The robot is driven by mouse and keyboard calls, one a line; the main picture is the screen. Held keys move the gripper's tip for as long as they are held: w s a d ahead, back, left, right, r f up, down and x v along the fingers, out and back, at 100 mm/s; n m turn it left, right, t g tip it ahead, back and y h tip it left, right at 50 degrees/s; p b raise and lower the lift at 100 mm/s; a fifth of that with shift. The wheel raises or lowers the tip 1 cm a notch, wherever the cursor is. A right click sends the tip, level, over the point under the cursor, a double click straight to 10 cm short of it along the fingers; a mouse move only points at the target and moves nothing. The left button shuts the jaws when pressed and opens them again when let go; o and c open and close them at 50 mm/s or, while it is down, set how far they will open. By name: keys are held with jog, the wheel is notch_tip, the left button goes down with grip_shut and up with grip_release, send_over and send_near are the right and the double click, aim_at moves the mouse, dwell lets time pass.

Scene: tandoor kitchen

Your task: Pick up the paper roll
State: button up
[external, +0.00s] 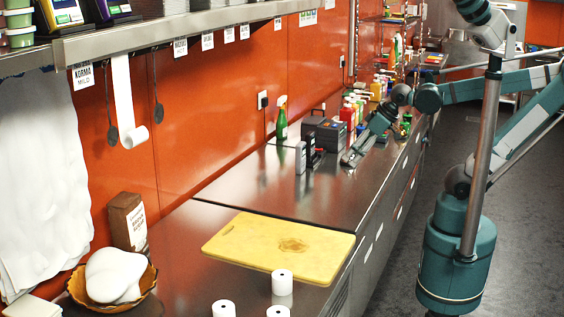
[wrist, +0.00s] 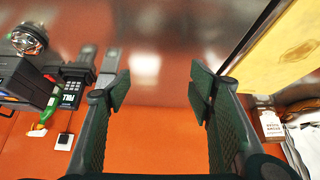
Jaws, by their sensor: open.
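Small white paper rolls stand on the steel counter at the bottom of the external view. One paper roll (external: 282,283) is by the near edge of the yellow board, and two more, a left roll (external: 223,309) and a right roll (external: 278,312), are cut by the frame's bottom edge. My gripper (external: 350,158) is low over the far part of the counter, well away from these rolls. In the wrist view my gripper (wrist: 158,84) is open, with nothing between its fingers. No counter roll is discernible in the wrist view.
A yellow board (external: 245,243) lies on the counter between my gripper and the rolls. A card reader (external: 301,158), a black box (external: 326,130) and a green spray bottle (external: 281,122) stand near my gripper. A basket (external: 146,291) and brown sugar box (external: 128,222) are at left.

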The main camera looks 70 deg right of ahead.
jog(key=w+a+r+n+g+p, duration=0.1)
jog(key=w+a+n+p, duration=0.2)
jog(key=a, duration=0.7)
jog(key=w+a+r+n+g+y+p, duration=0.15)
jog(key=w+a, duration=0.35)
jog(key=a, duration=0.5)
jog(key=w+a+r+n+g+p, duration=0.1)
jog(key=w+a+n+g+p, duration=0.2)
jog(key=a, duration=0.8)
jog(key=n+g+h+p, duration=0.1)
jog(key=n+h+p, duration=0.1)
jog(key=n+p, duration=0.5)
send_over(283, 275)
jog(key=b, duration=0.1)
jog(key=shift+n, duration=0.55)
notch_tip(283, 275, down, 12)
jog(key=shift+w+d+f, duration=0.1)
jog(key=shift+d+f, duration=0.05)
jog(key=shift+f, duration=0.15)
jog(key=shift+f, duration=0.1)
jog(key=shift+f, duration=1.2)
